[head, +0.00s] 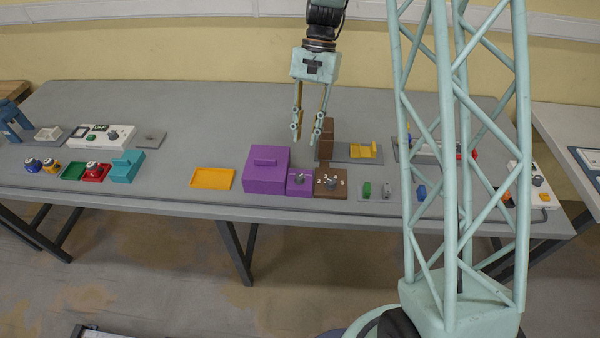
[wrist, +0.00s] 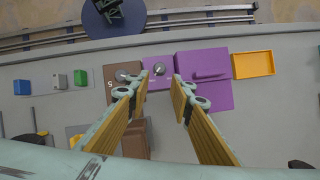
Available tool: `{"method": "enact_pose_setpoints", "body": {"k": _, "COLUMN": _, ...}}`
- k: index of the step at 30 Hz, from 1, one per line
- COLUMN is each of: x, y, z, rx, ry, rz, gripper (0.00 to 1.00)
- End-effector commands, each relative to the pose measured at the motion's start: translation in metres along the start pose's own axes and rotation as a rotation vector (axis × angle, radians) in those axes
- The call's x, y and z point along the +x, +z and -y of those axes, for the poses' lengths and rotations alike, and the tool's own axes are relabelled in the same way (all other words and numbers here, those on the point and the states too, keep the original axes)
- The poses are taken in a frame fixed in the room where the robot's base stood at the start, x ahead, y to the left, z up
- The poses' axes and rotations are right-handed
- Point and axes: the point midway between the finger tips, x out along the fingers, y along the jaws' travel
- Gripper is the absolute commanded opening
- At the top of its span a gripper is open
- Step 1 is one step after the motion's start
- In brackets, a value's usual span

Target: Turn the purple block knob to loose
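The purple block is a large purple box (head: 265,172) with a raised bar on top, joined at its right by a lower purple part (head: 300,188) that carries a grey knob (head: 299,178). In the wrist view the knob (wrist: 159,68) shows just beyond the gap between my fingers, and the large box (wrist: 205,85) is to its right. My gripper (head: 306,131) points down, open and empty, above the table and apart from the knob. The fingers also show in the wrist view (wrist: 161,95). The knob's markings are too small to read.
A brown block (head: 331,190) with its own knob and a taller brown part stands right beside the purple one. A yellow tray (head: 212,179) lies to the left. Small green and blue pieces (head: 367,189) lie to the right. The table between tray and teal box (head: 126,166) is clear.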

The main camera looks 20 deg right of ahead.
Motion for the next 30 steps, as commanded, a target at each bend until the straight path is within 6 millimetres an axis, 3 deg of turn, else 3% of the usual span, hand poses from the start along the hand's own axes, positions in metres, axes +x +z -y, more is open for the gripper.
{"method": "enact_pose_setpoints", "body": {"k": 8, "x": 0.023, "y": 0.000, "z": 0.000, "rx": -0.001, "ry": 0.001, "rz": 0.001, "gripper": 0.21}}
{"method": "enact_pose_setpoints", "body": {"k": 30, "x": 0.116, "y": 0.000, "z": 0.000, "rx": 0.000, "ry": 0.001, "rz": 0.002, "gripper": 0.21}}
